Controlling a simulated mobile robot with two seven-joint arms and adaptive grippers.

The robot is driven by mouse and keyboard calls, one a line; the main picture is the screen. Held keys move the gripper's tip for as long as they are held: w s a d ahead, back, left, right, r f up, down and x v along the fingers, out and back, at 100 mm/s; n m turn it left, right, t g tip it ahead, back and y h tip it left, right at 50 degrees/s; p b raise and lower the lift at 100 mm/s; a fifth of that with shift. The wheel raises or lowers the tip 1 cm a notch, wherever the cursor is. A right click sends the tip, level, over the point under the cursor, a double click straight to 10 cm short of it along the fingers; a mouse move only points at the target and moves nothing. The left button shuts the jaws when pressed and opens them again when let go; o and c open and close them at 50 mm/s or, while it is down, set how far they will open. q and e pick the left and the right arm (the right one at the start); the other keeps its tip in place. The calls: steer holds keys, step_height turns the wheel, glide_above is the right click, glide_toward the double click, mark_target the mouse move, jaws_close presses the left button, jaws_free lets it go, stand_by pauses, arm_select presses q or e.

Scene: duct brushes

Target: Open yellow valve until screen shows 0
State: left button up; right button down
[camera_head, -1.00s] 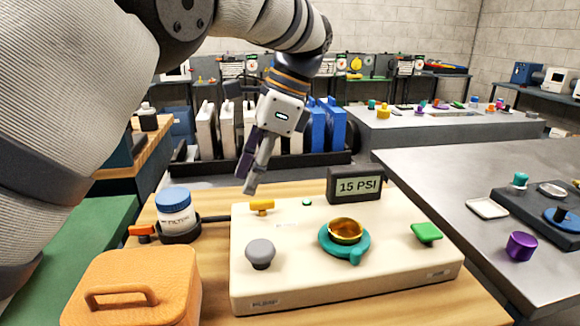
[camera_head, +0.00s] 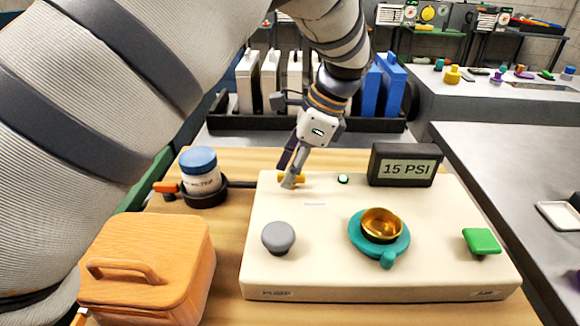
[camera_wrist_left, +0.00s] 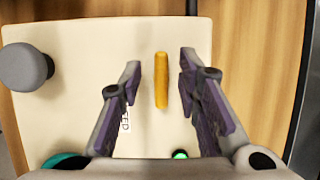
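The yellow valve (camera_head: 303,178) is a small bar handle at the back left of the cream pump panel (camera_head: 325,240). It also shows in the left wrist view (camera_wrist_left: 161,80), upright in the picture. The screen (camera_head: 405,165) at the panel's back right reads 15 PSI. My left gripper (camera_head: 290,182) is at the yellow valve and partly hides it in the head view. In the left wrist view its open fingers (camera_wrist_left: 160,85) stand one on each side of the valve, with a gap on both sides. My right gripper is in neither view.
The panel also bears a grey knob (camera_head: 278,237), a teal ring with a gold cup (camera_head: 381,224), a green knob (camera_head: 481,241) and a small green light (camera_head: 343,179). A filter jar (camera_head: 201,177) and an orange lidded box (camera_head: 150,265) stand to the left.

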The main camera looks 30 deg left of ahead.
arm_select(q)
steer(key=shift+f, duration=0.15)
jaws_close()
